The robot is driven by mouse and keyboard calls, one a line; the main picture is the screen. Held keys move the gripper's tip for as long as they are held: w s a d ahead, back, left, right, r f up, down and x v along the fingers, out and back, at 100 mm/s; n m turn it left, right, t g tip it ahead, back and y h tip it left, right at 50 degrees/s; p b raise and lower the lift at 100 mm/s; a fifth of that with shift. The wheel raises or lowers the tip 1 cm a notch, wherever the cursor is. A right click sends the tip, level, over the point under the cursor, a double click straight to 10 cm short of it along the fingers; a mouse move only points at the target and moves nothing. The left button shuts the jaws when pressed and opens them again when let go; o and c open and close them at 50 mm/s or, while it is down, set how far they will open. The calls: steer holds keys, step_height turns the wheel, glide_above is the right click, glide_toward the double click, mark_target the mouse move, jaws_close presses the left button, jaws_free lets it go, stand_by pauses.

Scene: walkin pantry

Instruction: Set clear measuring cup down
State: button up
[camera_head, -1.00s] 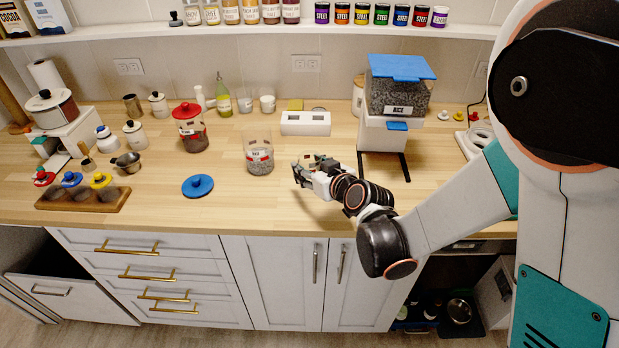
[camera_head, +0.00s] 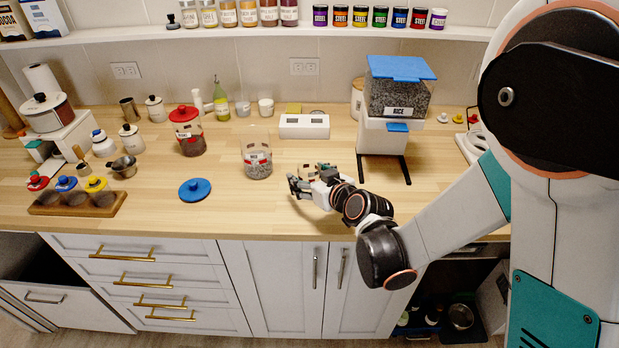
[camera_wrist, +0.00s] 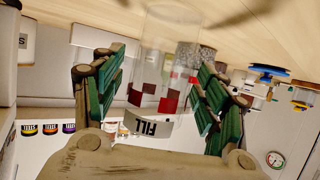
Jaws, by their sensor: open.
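A blue round lid (camera_head: 195,189) lies left of the cup. A red-lidded jar (camera_head: 189,138) stands behind left, a white box (camera_head: 304,127) behind, and a rice dispenser (camera_head: 392,132) behind right. A wooden holder with lidded jars (camera_head: 76,206) is far left. The counter front (camera_head: 240,215) is clear.

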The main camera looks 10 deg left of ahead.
steer(key=shift+r, duration=0.2)
steer(key=p+v, duration=0.3)
steer(key=v, duration=0.9)
steer(key=shift+f, duration=0.1)
